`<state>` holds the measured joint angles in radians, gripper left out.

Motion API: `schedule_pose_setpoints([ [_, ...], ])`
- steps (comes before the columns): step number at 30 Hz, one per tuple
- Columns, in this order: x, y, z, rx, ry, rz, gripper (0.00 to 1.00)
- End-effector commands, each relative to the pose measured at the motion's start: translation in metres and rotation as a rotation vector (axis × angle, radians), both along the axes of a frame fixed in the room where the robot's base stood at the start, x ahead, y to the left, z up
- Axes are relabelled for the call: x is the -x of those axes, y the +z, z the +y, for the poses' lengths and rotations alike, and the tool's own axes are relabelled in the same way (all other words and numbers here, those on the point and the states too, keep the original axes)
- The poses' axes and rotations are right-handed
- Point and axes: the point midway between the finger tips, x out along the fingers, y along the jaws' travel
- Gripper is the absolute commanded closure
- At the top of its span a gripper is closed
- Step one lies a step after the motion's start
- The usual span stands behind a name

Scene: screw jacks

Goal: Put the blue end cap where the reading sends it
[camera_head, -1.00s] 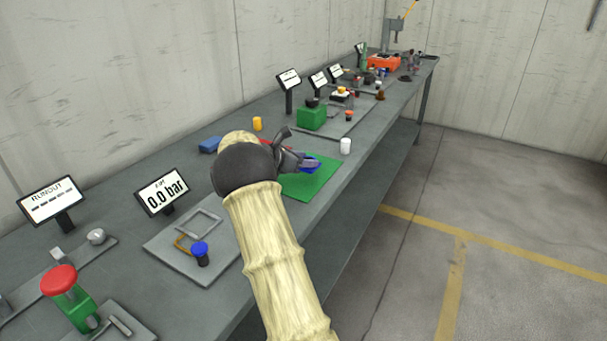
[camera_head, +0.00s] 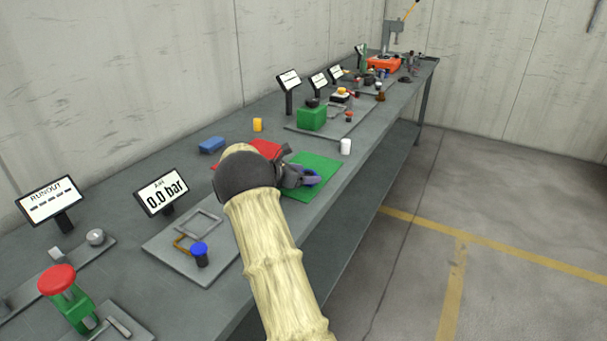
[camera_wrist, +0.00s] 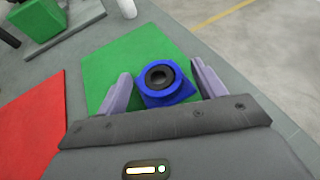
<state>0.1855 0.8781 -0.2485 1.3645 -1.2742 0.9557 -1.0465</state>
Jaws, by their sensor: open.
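The blue end cap (camera_wrist: 162,80), with a dark round hole in its top, sits on the green mat (camera_wrist: 100,84) in the wrist view. My gripper (camera_wrist: 166,85) is open, its two pale fingers on either side of the cap; I cannot tell whether they touch it. In the head view my gripper (camera_head: 307,177) is over the green mat (camera_head: 322,168) and mostly hides the cap. A red mat (camera_head: 265,148) lies beside the green one, partly behind my arm.
A white cylinder (camera_head: 345,146) stands just beyond the green mat. A yellow cylinder (camera_head: 257,125) and a blue block (camera_head: 211,145) are near the wall. A plate with a blue-topped knob (camera_head: 199,250) and a red-topped green fixture (camera_head: 66,297) are nearer. A green block (camera_head: 312,117) stands farther along.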

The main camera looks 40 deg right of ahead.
Motion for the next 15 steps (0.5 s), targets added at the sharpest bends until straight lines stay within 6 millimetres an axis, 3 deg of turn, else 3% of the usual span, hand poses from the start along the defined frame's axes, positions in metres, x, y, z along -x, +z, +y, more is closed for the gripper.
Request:
schedule_pose_setpoints([
  [8, -0.002, 0.007, 0.015, 0.001, 0.005, -0.002, 0.31],
  [15, -0.003, 0.024, 0.058, 0.001, 0.008, -0.001, 0.31],
])
